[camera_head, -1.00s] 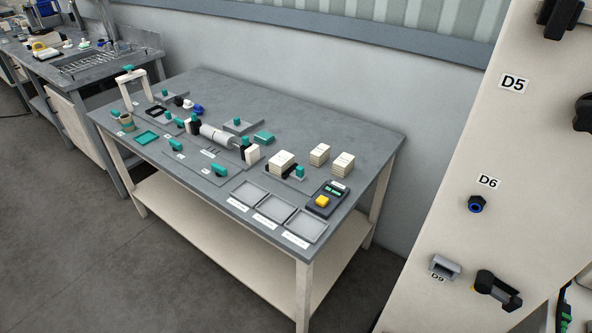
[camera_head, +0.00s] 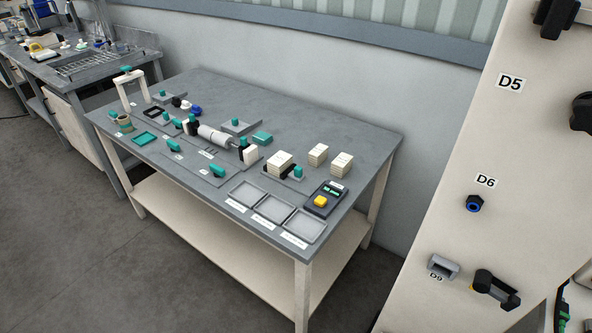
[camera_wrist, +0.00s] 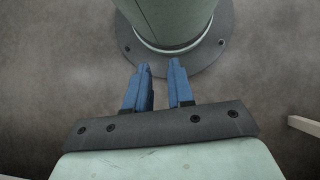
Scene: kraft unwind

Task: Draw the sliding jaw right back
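A roller device with a grey-white cylinder (camera_head: 213,137) lies between dark and white end blocks on the grey table (camera_head: 330,125) in the head view. The white end block (camera_head: 250,154) at its right has a teal knob (camera_head: 243,142) beside it. I cannot tell for sure which part is the sliding jaw. My gripper (camera_wrist: 159,66) shows only in the wrist view, its two blue fingers apart with nothing between them. It points down toward the floor and my green-grey base, away from the table.
Three grey trays (camera_head: 246,194) and a dark device with a yellow button (camera_head: 320,201) are at the table's front right. Cream stacks (camera_head: 341,163) stand behind them. A white arch (camera_head: 130,90) stands at the left end. A cream panel (camera_head: 500,140) labelled D5, D6 and D9 rises at right.

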